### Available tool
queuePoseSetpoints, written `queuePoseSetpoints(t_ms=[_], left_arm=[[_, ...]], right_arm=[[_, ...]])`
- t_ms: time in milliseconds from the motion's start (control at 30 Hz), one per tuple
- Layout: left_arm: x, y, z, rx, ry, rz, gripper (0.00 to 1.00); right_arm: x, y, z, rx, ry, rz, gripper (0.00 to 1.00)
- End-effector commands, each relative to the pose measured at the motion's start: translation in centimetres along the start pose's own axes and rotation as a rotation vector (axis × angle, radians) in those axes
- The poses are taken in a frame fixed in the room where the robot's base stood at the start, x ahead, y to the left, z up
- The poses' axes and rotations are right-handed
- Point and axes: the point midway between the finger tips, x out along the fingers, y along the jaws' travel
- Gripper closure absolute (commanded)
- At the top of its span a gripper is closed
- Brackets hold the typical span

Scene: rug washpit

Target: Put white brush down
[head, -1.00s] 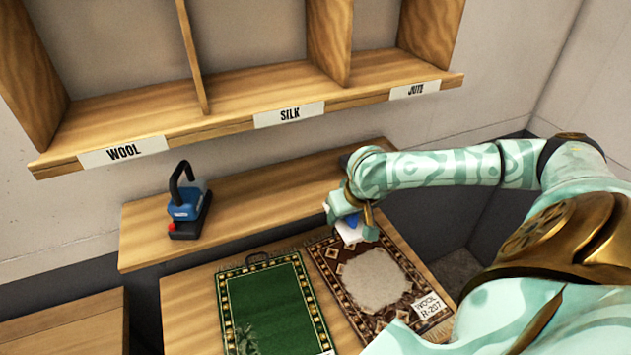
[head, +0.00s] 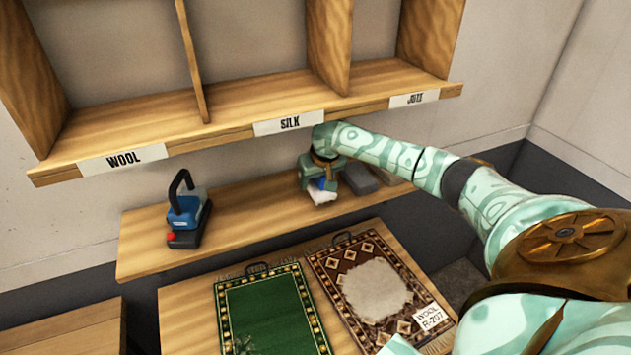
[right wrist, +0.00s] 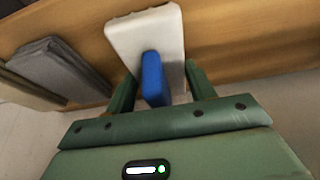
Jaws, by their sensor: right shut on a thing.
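The white brush (head: 322,196) has a pale block and a blue grip. It also shows in the right wrist view (right wrist: 146,35), with its blue grip between the two green fingers. My right gripper (head: 319,183) is shut on the brush at the wooden ledge (head: 250,205) below the cubbies. The brush is over or on the ledge's middle-right part; I cannot tell whether it touches the wood. My left gripper is not in view.
A blue and black tool (head: 187,215) with a looped handle stands on the ledge's left. Grey folded cloths (right wrist: 50,70) lie beside the brush. A green rug (head: 265,310) and a brown patterned rug (head: 340,262) lie on the table in front. Labelled cubbies (head: 250,105) overhang the ledge.

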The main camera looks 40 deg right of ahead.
Motion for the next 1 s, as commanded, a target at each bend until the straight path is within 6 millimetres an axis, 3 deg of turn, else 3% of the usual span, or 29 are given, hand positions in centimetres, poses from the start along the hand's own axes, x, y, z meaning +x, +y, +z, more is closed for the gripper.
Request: queuePoseSetpoints(t_ms=[133, 500, 533, 600, 1000], left_arm=[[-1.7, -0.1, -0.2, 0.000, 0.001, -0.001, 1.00], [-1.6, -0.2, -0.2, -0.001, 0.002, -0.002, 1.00], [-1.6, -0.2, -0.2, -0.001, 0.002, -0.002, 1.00], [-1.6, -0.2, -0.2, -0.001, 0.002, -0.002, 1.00], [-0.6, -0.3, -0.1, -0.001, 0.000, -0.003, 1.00]], right_arm=[[0.8, -0.1, -0.6, -0.001, -0.002, 0.000, 0.71], [1.5, 0.0, -0.4, -0.003, 0.000, 0.001, 0.71], [1.6, 0.0, -0.3, -0.003, 0.000, 0.001, 0.43], [1.6, 0.0, -0.4, -0.003, 0.000, 0.001, 0.24], [1.9, 0.0, -0.3, -0.003, 0.002, 0.001, 0.24]])
